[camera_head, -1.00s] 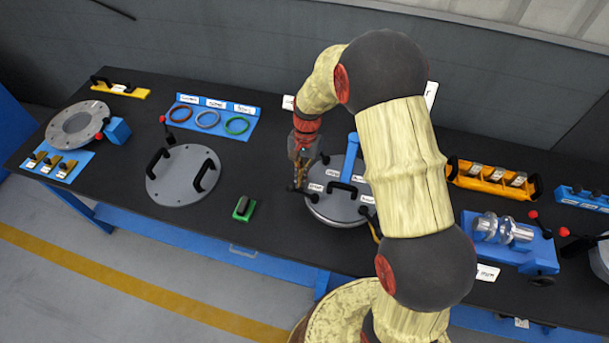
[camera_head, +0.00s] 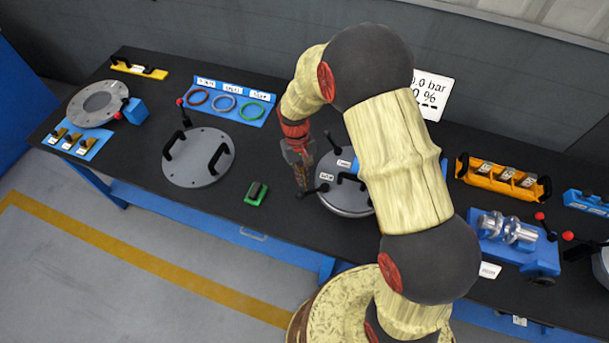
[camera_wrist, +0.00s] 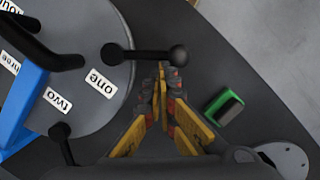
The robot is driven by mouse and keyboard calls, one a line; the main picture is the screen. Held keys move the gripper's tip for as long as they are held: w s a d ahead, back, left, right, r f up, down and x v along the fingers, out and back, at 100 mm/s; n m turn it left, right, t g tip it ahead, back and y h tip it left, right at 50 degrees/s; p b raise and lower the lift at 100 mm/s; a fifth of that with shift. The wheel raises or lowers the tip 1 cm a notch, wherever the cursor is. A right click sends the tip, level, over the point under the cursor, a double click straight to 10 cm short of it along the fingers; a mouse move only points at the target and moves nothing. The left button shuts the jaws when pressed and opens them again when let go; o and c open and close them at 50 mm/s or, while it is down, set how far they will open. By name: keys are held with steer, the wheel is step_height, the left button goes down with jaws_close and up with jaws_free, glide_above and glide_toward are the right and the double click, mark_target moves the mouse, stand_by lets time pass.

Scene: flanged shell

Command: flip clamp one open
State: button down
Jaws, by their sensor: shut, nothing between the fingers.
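The flanged shell's round grey lid (camera_wrist: 100,100) fills the left of the wrist view, with labels one, two and three. In the head view the lid (camera_head: 345,209) is partly behind my arm. Clamp one is a black lever with ball ends (camera_wrist: 145,56) beside the label "one" (camera_wrist: 101,83); it reaches out past the lid's rim. It also shows in the head view (camera_head: 314,190). My gripper (camera_wrist: 162,70) is shut and empty, its fingertips close beside the lever's outer part. Whether they touch it I cannot tell. In the head view my gripper (camera_head: 302,188) stands at the lid's left edge.
Clamp two's lever (camera_wrist: 62,143) and a blue bar (camera_wrist: 22,105) are on the lid. A green block (camera_head: 256,193) lies left of the shell. A loose grey cover with handles (camera_head: 198,157) is farther left. An orange tray (camera_head: 503,180) stands to the right.

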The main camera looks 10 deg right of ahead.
steer(key=shift+s+a+n, duration=0.1)
steer(key=shift+s+n, duration=0.1)
steer(key=shift+n, duration=0.2)
stand_by(0.4)
steer(key=v, duration=1.2)
steer(key=shift+a, duration=0.15)
